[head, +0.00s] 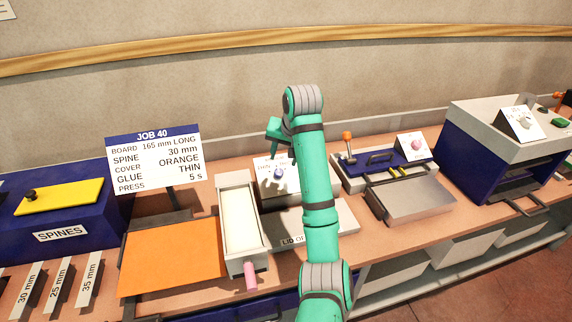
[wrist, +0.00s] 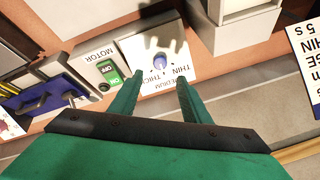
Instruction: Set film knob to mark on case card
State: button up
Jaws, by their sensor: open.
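My gripper (wrist: 157,80) is open and empty. Its two fingers are above the panel, on either side of the knob in the picture, apparently not touching it.
A green MOTOR switch (wrist: 107,73) sits beside the knob panel. A cream tray (head: 240,215) with a pink handle and an orange sheet (head: 170,257) lie to the left. A blue press-like machine (head: 385,160) stands right of my arm. A wall runs behind the bench.

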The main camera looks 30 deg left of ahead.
aim_at(279, 171)
jog(key=x, duration=1)
jog(key=shift+f, duration=0.1)
jog(key=shift+a, duration=0.1)
jog(key=c, duration=1)
